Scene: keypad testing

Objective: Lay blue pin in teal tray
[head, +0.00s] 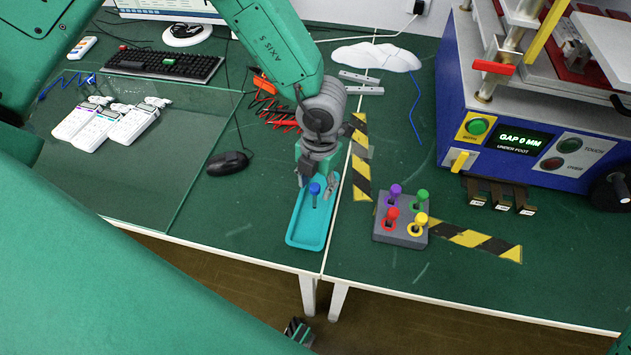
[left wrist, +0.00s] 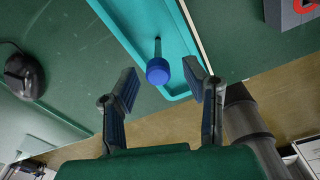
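The teal tray (head: 307,239) lies on the green table near its front edge; its wall also shows in the left wrist view (left wrist: 128,35). The blue pin (head: 315,190) is at the tray's far part, with its round head towards my gripper and its thin stem pointing away from it. In the left wrist view the blue pin (left wrist: 158,72) shows between the fingers, with a gap on both sides. I cannot tell whether it stands or lies, or whether it touches the tray. My left gripper (head: 316,186) is open above the tray. My right gripper is not clearly visible.
A grey block (head: 400,238) with purple, green, red and yellow pins stands right of the tray. A black mouse (head: 228,163) is to the left. A blue machine (head: 530,140) fills the back right. Striped tape (head: 470,238) marks the table.

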